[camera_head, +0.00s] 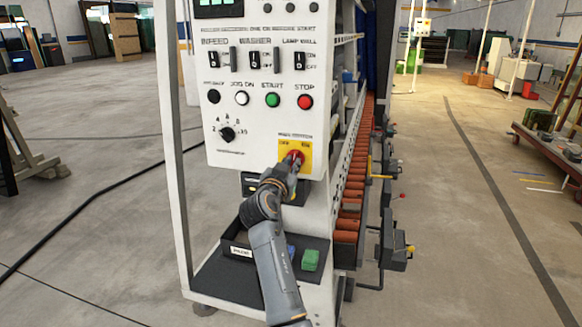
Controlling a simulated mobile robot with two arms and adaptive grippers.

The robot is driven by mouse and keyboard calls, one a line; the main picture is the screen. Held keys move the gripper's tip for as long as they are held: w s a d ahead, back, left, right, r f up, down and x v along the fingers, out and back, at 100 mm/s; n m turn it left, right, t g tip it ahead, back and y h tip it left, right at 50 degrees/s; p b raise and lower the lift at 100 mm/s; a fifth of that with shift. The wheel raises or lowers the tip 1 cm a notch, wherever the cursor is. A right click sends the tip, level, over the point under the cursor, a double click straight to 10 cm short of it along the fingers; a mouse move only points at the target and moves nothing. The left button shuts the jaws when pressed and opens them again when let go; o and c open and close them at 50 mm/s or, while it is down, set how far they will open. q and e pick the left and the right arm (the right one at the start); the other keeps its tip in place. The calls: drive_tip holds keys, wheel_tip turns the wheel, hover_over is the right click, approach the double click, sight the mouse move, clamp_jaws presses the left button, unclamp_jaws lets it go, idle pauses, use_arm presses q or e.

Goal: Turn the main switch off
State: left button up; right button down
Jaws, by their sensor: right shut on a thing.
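The main switch (296,157) is a red rotary knob on a yellow plate (305,169), low on the right of the white control panel (236,134). The plate carries OFF on its left and ON on its right. My right gripper (293,163) reaches up from below and is shut on the red knob. Its fingers cover part of the knob, so I cannot tell exactly which way the knob points. My left gripper is not in view.
A shelf below holds a dark bin and a green block (310,260). Orange rollers (352,190) run along the machine's right side. Open floor lies on both sides.

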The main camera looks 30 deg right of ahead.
drive_tip(key=n, duration=0.2)
drive_tip(key=shift+r+n, duration=0.15)
drive_tip(key=shift+n, duration=0.25)
drive_tip(key=n+p, duration=0.1)
drive_tip(key=n, duration=0.1)
drive_tip(key=shift+r+n, duration=0.1)
drive_tip(key=shift+n, duration=0.3)
drive_tip(key=n+p, duration=0.3)
drive_tip(key=n, duration=0.2)
drive_tip(key=shift+n, duration=0.3)
drive_tip(key=c, duration=1.4)
unclamp_jaws()
drive_tip(key=shift+s+a+f, duration=0.15)
drive_tip(key=shift+a+f, duration=0.05)
drive_tip(key=v, duration=0.7)
